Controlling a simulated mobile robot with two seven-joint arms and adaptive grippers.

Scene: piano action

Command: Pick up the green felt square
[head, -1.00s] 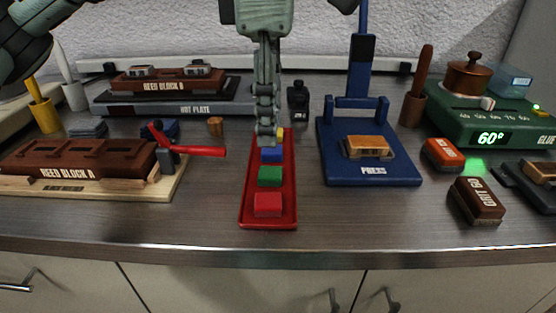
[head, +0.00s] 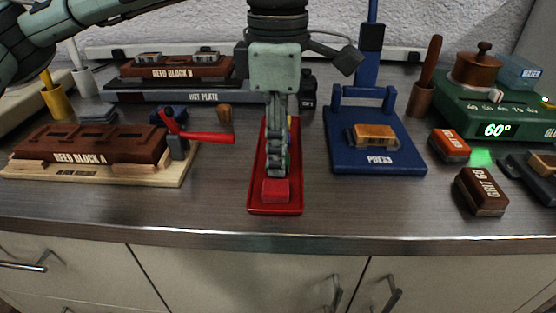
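A long red tray (head: 295,205) lies on the bench in the middle of the head view. A red felt square (head: 276,190) sits at its near end. The green felt square is almost wholly hidden behind my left gripper (head: 276,174); only a thin green sliver shows at the right of the fingers. The blue and yellow squares farther back in the tray are also mostly covered. My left gripper points down over the tray, its fingertips just behind the red square. Its fingers are seen edge-on, so their opening is unclear. My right gripper is not in view.
A blue press (head: 345,160) stands right of the tray. A red-handled clamp (head: 205,137) and the reed block A (head: 85,147) are at left. The hot plate (head: 135,94) is behind. A brown grit block (head: 480,192) lies at right. Bare bench lies on both sides of the tray.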

